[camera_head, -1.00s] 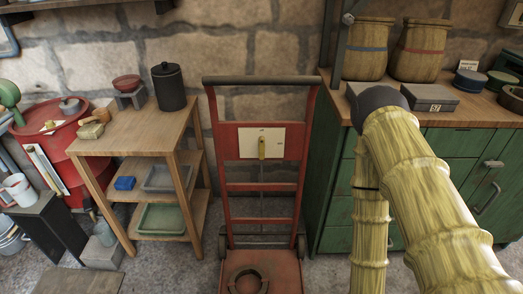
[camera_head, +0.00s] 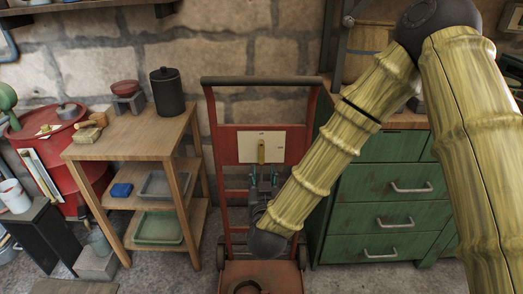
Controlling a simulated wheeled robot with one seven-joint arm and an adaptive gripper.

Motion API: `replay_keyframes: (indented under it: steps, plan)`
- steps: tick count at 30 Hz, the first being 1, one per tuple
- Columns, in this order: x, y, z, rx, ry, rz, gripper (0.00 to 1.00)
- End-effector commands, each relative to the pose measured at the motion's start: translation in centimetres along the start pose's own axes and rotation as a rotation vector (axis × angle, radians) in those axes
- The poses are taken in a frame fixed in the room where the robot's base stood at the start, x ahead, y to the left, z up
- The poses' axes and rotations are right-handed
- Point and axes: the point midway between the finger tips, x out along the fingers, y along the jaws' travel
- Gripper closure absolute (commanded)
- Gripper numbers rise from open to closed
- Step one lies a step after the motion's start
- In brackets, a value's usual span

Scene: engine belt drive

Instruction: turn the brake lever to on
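The brake lever is a small yellow handle (camera_head: 262,152) on a cream plate (camera_head: 245,148), which is fixed across the red hand truck (camera_head: 228,133). The lever stands about upright on the plate. Small marks on the plate are too small to read. My gripper (camera_head: 264,175) is just below the lever in the picture, pointing up toward it. Its two dark fingers with teal parts are spread apart, with nothing seen between them. I cannot tell how far the fingers are from the plate in depth. My arm hides part of the truck's lower right frame.
A wooden shelf table (camera_head: 133,134) with a black canister (camera_head: 167,91) stands to the left. A green drawer cabinet (camera_head: 385,185) stands close on the right, behind my arm. A dark ring (camera_head: 246,286) lies on the truck's base. A stone wall is behind.

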Motion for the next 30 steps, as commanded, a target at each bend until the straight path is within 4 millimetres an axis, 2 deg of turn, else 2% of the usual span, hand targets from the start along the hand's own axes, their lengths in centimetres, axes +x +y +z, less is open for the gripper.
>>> replay_keyframes:
  steps: [1,3,5,11,24,30]
  plan:
    - [0.2,-0.2,-1.3,0.002,0.032,0.011,0.61]
    - [0.3,-0.4,-2.5,0.001,0.06,0.023,0.61]
    - [0.5,-0.5,-3.0,0.001,0.071,0.028,0.61]
    - [2.4,-0.3,-3.2,0.002,0.073,0.03,0.61]
    - [9.2,-0.2,-3.5,0.002,0.071,0.029,0.61]
    - [10.7,-0.1,-3.6,0.001,0.07,0.028,0.61]
